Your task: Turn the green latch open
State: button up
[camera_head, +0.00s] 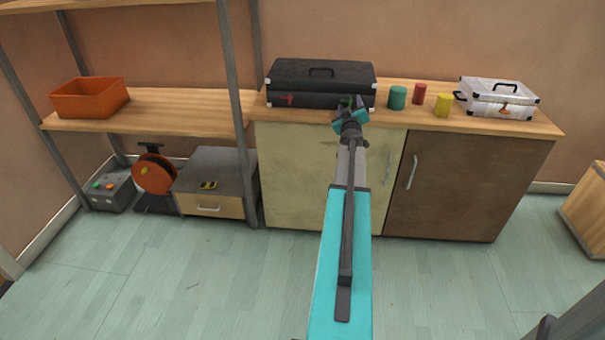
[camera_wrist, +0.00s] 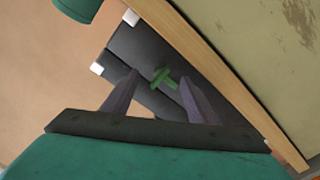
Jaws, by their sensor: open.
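The green latch (camera_wrist: 163,77) is on the front of the black case and shows between my fingers in the wrist view. In the head view a small bit of the green latch (camera_head: 346,102) shows just above my gripper. The black case (camera_head: 320,78) stands shut on the wooden counter, with a red latch (camera_head: 287,100) at its front left. My gripper (camera_head: 350,115) is open in front of the right part of the case. Its fingertips (camera_wrist: 160,82) lie on either side of the latch in the picture; I cannot tell whether they touch it.
A teal cylinder (camera_head: 397,98), a red cylinder (camera_head: 419,94) and a yellow cylinder (camera_head: 443,105) stand right of the case. A white case (camera_head: 498,97) stands farther right. The counter's front edge (camera_head: 480,124) runs below my gripper. An orange bin (camera_head: 88,98) sits on the left shelf.

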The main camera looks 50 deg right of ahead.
jog(key=m+p, duration=0.2)
jog(key=m, duration=0.4)
jog(key=shift+r, duration=0.1)
jog(key=shift+v, duration=6.95)
jog(key=w+a+f+g+y, duration=0.1)
jog(key=w+a+f+y, duration=0.1)
jog(key=w+a+f, duration=0.2)
jog(key=w+a+f+n+g+y+p, duration=0.1)
jog(key=w+a+f+y, duration=0.2)
jog(key=a+f, duration=0.8)
jog(key=shift+w+f, duration=1.2)
jog(key=shift+f, duration=0.85)
